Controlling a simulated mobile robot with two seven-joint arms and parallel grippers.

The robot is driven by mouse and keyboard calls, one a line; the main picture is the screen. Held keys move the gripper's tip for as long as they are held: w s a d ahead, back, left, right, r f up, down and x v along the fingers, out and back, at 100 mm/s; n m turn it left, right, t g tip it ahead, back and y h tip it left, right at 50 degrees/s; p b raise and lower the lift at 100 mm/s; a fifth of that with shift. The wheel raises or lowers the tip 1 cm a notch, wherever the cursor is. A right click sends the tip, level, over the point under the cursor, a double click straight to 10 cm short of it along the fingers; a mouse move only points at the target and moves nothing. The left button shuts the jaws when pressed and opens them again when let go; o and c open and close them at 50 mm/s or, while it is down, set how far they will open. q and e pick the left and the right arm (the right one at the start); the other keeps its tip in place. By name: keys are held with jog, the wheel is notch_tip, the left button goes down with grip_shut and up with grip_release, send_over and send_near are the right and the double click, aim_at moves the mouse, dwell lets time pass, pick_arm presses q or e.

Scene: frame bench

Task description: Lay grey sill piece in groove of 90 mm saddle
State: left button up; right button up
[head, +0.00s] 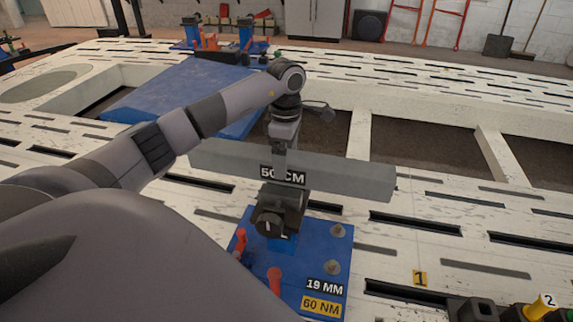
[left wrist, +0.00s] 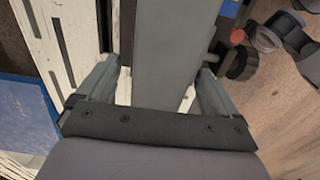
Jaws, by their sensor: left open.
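The grey sill piece (head: 345,176) is a long square bar lying crosswise in the head view, with a "50 CM" label at its middle. A dark block with a knob (head: 277,212) stands at its near side on a blue plate (head: 318,245). I cannot tell whether the bar sits in a groove there; no 90 mm mark is readable. My left gripper (head: 282,160) is over the bar's middle. In the left wrist view the open fingers (left wrist: 160,66) stand on either side of the bar (left wrist: 172,45), with gaps visible. My right gripper is not in view.
The blue plate carries red pegs (head: 274,280), grey studs and "19 MM" and "60 NM" labels. A white slotted frame (head: 440,215) surrounds it, with open bays (head: 420,145) behind. A blue panel (head: 190,90) lies behind my left arm. A yellow part marked "2" (head: 541,307) is at lower right.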

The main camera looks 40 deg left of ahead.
pick_arm(q)
jog(key=shift+f, duration=1.05)
jog(key=shift+r, duration=0.1)
grip_shut()
jog(key=shift+w+r, duration=0.15)
jog(key=shift+r, duration=0.05)
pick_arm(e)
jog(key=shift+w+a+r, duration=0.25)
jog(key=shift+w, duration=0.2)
